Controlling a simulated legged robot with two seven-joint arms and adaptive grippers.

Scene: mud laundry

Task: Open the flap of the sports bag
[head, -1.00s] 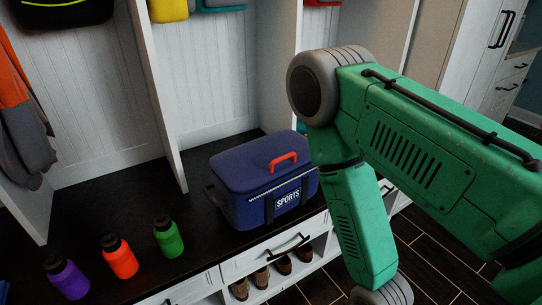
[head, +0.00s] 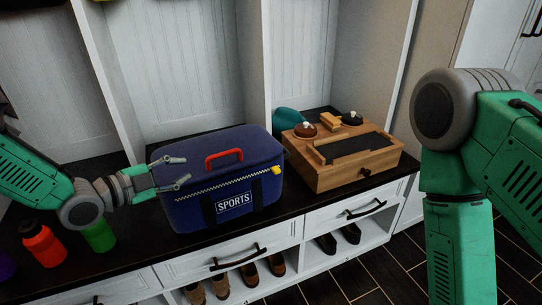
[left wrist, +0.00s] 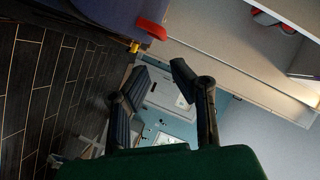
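The blue sports bag (head: 225,185) stands on the dark bench top, its top flap closed. A red handle (head: 224,158) is on the flap, and a yellow zipper pull (head: 277,170) is at the right end of the zipper. My left gripper (head: 182,171) is open with nothing between its fingers, at the bag's left end near the top. In the left wrist view the open fingers (left wrist: 155,82) show, with the red handle (left wrist: 150,28) and yellow pull (left wrist: 134,46) beyond them. My right arm is at the right of the head view; its gripper is out of view.
A wooden box (head: 342,157) with shoe-care items stands right of the bag. Orange (head: 43,244) and green (head: 99,235) bottles stand to the left, near my left arm. White dividers rise behind; shoes (head: 250,274) sit in cubbies below.

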